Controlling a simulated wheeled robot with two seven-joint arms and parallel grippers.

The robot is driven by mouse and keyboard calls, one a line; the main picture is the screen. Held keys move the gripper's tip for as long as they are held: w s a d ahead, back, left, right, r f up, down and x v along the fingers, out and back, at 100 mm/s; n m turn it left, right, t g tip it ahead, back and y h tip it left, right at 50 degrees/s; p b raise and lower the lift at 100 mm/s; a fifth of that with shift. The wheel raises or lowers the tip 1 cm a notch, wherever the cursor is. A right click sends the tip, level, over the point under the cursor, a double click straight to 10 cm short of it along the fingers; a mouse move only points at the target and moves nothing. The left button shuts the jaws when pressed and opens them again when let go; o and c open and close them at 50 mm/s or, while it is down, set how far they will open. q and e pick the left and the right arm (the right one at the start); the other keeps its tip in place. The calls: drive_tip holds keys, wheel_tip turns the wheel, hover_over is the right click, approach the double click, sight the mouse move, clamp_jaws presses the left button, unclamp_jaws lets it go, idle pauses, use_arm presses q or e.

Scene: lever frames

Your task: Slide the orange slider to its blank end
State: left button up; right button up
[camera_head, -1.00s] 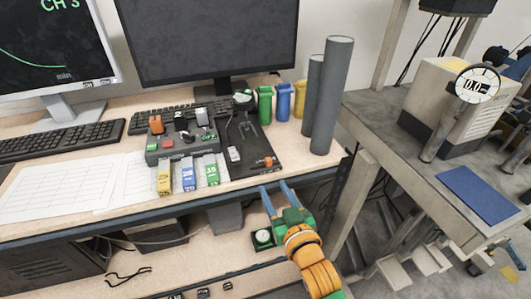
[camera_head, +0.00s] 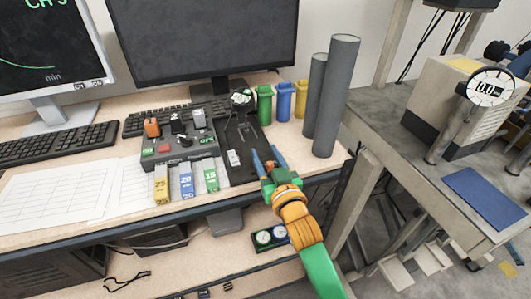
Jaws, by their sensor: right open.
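A black panel (camera_head: 240,172) lies on the desk, right of a grey control box. In the earlier view a small orange slider showed at the panel's lower right; now my right gripper (camera_head: 267,156) is over that spot and mostly hides it. The right gripper is open, its two blue fingers pointing away from me on either side of that spot. I cannot tell whether they touch the slider. Its end markings are too small to read. My left gripper is not in view.
The grey control box (camera_head: 178,150) carries an orange knob (camera_head: 152,127) and several switches. Yellow, blue and green numbered tabs stand at its front. Coloured bins (camera_head: 283,104) stand behind. Papers (camera_head: 55,200) lie left.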

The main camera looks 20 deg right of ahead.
drive_tip(key=shift+w, duration=0.25)
drive_tip(key=shift+s, duration=0.15)
clamp_jaws()
idle(1.1)
